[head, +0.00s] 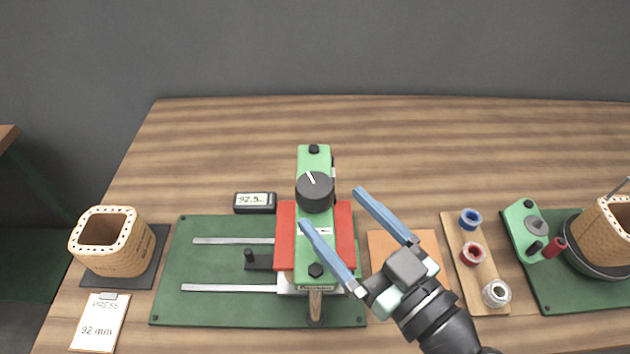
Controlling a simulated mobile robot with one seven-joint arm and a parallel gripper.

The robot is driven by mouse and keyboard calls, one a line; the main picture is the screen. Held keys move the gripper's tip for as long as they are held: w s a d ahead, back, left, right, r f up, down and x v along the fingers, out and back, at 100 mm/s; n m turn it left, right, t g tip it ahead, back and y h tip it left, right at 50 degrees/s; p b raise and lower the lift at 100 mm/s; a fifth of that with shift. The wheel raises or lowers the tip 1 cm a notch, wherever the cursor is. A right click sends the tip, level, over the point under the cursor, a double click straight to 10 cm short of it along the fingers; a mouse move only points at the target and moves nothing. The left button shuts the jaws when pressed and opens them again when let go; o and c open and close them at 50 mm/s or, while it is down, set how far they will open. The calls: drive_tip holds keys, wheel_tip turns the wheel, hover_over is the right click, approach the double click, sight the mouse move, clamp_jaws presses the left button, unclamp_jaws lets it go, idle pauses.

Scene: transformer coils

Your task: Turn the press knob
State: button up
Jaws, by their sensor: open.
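The press (308,239) stands on a green base plate (215,309), with a green top bar and red side plates. Its black round knob (315,193) sits on the bar with a short white pointer line tilted to the upper left. My gripper (332,208) is open and reaches in from the lower right. Its two blue fingers are spread, the left one over the front part of the green bar, the right one to the right of the knob. The fingers seem apart from the knob, though their height above the bar is hard to tell.
A display (255,203) reads about 92.5. A clipboard (98,321) reads "PRESS 92 mm". A wooden coil form (107,242) sits at left, another (608,232) at right. Colored spools (472,254) stand on a wooden strip. The table's back is clear.

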sight(323, 203)
drive_tip(key=p+x, duration=0.1)
drive_tip(key=x, duration=0.5)
drive_tip(key=shift+w+a, duration=0.1)
drive_tip(key=shift+w, duration=0.05)
drive_tip(key=c, duration=1.4)
drive_tip(key=shift+a+f+m+t+h+b, duration=0.1)
drive_tip(key=shift+f+m+t+h+b, duration=0.1)
drive_tip(key=shift+m+t+h+b, duration=0.65)
drive_tip(key=shift+r+m+h, duration=0.15)
drive_tip(key=shift+m+h, duration=0.1)
drive_tip(key=shift+h, duration=0.4)
drive_tip(key=o, duration=1.4)
